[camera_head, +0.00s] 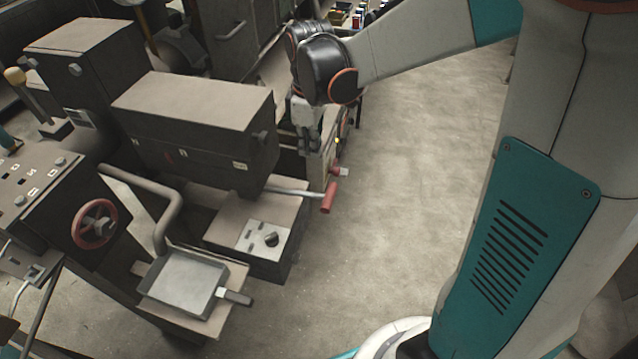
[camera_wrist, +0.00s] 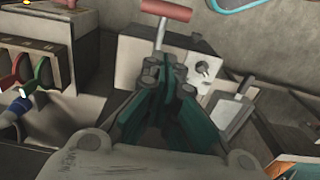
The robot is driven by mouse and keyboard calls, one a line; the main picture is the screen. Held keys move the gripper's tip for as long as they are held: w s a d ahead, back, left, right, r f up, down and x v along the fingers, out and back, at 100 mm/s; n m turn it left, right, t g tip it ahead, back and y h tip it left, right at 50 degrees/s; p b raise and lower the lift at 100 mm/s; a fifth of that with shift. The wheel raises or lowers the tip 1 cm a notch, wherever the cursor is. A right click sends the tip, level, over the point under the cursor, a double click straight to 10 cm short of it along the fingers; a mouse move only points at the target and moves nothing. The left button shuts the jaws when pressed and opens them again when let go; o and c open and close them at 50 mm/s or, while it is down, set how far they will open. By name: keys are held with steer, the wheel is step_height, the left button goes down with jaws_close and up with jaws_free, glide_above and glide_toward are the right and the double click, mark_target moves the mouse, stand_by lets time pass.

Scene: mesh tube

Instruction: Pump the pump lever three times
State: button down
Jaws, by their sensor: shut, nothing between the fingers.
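A lever with a red cylindrical grip (camera_head: 329,197) and a thin metal rod sticks out from the side of a dark machine in the head view. It looks like the pump lever. In the wrist view its red grip (camera_wrist: 166,9) and rod are at the top, just beyond my fingertips. My gripper (camera_head: 312,148) points down above and behind the lever in the head view. In the wrist view my gripper (camera_wrist: 172,70) has its fingers together with nothing between them. The rod's lower part is hidden behind the fingers, and contact cannot be told.
The dark box-shaped machine (camera_head: 195,125) stands left of my gripper. A metal pan (camera_head: 184,285) and a red handwheel (camera_head: 94,224) are nearer. Red and green handles (camera_wrist: 40,74) show at left in the wrist view. Open floor (camera_head: 420,150) lies to the right.

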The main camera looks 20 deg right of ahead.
steer(key=b, duration=0.3)
glide_above(317, 194)
steer(key=w+a, duration=0.1)
steer(key=a, duration=0.1)
steer(key=f, duration=0.9)
steer(key=shift+d+f, duration=0.25)
steer(key=shift+f, duration=0.05)
steer(key=f, duration=0.1)
steer(key=d+f, duration=0.1)
steer(key=s+f+b, duration=0.1)
steer(key=shift+d, duration=0.25)
steer(key=shift+s+d+f, duration=0.2)
steer(key=shift+d+f, duration=0.05)
steer(key=shift+f, duration=0.05)
steer(key=shift+f+b, duration=0.1)
steer(key=shift+b, duration=0.2)
